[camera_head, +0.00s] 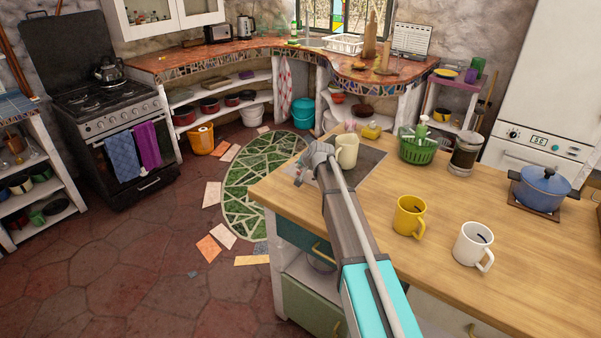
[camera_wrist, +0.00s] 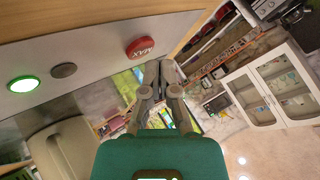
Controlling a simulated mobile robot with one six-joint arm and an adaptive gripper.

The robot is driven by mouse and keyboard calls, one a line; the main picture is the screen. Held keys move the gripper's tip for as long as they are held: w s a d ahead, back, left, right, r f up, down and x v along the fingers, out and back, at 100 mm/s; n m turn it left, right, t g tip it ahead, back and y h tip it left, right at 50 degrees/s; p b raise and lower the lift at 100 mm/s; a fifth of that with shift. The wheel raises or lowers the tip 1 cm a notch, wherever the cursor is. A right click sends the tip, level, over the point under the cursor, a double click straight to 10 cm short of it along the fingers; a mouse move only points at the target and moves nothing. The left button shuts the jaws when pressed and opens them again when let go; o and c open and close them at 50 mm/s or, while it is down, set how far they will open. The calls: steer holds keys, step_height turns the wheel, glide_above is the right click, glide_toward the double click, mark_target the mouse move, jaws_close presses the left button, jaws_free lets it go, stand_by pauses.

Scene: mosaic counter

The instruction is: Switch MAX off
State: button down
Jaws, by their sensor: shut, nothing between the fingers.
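The red round button marked MAX (camera_wrist: 140,47) sits on a grey panel (camera_wrist: 100,48) in the wrist view. I cannot tell whether it is lit or pressed. A dark grey button (camera_wrist: 64,70) and a green glowing button (camera_wrist: 22,83) are on the same panel, to its left. My gripper (camera_wrist: 160,72) is shut and empty, with its fingertips just below and right of the MAX button in the picture, apparently apart from it. In the head view my gripper (camera_head: 302,174) is at the wooden counter's left end; no buttons show there.
A cream mug (camera_head: 347,151) stands close beside my gripper on the counter (camera_head: 440,205). A green basket (camera_head: 417,151), a yellow mug (camera_head: 409,215), a white mug (camera_head: 472,243) and a blue pot (camera_head: 541,190) stand further right. Open floor lies left of the counter.

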mark_target(300, 173)
steer(key=shift+r, duration=0.1)
step_height(300, 173, up, 6)
steer(key=p, duration=0.6)
stand_by(1.3)
steer(key=s+d+f+g, duration=0.1)
steer(key=s+d, duration=0.1)
steer(key=s, duration=0.5)
steer(key=s+d+f+n+g+h, duration=0.1)
steer(key=s+d+f, duration=0.1)
steer(key=s, duration=0.5)
steer(key=s+d+f+n+g+h, duration=0.1)
steer(key=s+d+g, duration=0.1)
steer(key=s, duration=0.6)
steer(key=shift+s+d+f, duration=0.1)
steer(key=shift+f, duration=0.15)
steer(key=s+d+n+g+h, duration=0.1)
steer(key=s+d+g, duration=0.1)
steer(key=s, duration=0.7)
steer(key=s+d+f+g+h, duration=0.1)
steer(key=s+d+g, duration=0.1)
steer(key=s, duration=0.7)
steer(key=shift+s+d+f+n, duration=0.2)
steer(key=shift+s+d+n, duration=0.2)
steer(key=shift+d, duration=0.35)
steer(key=shift+w, duration=0.1)
